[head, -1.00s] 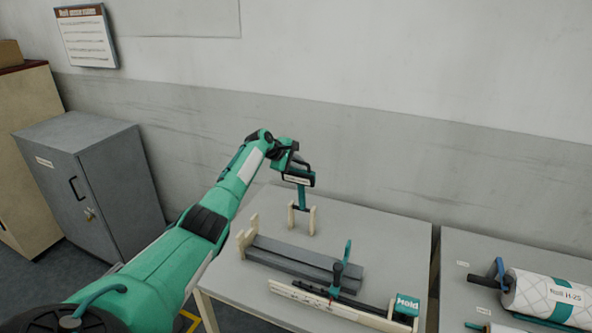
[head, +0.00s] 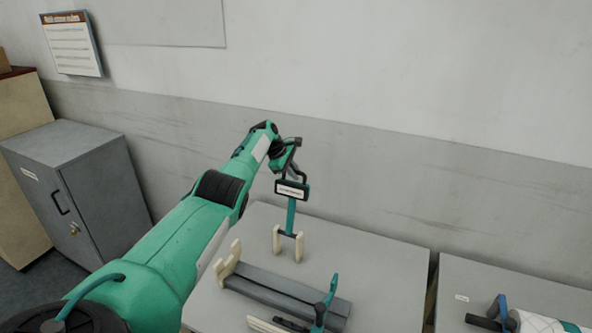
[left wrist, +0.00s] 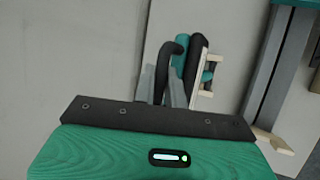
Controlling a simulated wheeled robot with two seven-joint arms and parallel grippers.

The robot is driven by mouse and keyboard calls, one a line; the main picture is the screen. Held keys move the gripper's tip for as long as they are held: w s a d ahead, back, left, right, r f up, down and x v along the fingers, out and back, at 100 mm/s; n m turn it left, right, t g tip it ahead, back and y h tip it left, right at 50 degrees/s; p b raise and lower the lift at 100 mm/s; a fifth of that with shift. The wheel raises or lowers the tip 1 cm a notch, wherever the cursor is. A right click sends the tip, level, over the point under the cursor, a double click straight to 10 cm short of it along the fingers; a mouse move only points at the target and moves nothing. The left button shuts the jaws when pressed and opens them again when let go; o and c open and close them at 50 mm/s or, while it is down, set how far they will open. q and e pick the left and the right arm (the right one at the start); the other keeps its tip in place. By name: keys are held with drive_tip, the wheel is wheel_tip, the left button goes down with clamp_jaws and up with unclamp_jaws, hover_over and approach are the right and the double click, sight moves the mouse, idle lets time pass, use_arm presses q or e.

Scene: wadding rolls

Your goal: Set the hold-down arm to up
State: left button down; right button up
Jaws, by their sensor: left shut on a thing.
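The hold-down arm is a teal bar (head: 291,215) with a black-framed, labelled head (head: 292,190). It stands about upright from two cream brackets (head: 288,244) on the grey table. My left gripper (head: 296,170) is at its top end, shut on the arm's black handle. In the left wrist view the grey fingers (left wrist: 163,88) close around the black hooked handle (left wrist: 169,60). The teal bar (left wrist: 181,55) and a cream bracket (left wrist: 208,72) show just beyond. The fingertips are partly hidden in the head view.
A grey trough (head: 283,291) with a cream end lies in front of the brackets. A small teal lever (head: 326,298) stands near it. A second table at right carries a white roll (head: 545,323). A grey cabinet (head: 85,180) stands at left, the wall behind.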

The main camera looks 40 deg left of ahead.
drive_tip(key=shift+s+d, duration=0.2)
drive_tip(key=shift+d, duration=0.05)
use_arm(q)
drive_tip(key=c, duration=1.6)
unclamp_jaws()
drive_tip(key=shift+w, duration=0.1)
drive_tip(key=shift+o, duration=0.7)
drive_tip(key=shift+w+f, duration=0.1)
drive_tip(key=shift+w, duration=0.05)
use_arm(e)
drive_tip(key=shift+w, duration=0.5)
use_arm(q)
drive_tip(key=shift+f, duration=0.1)
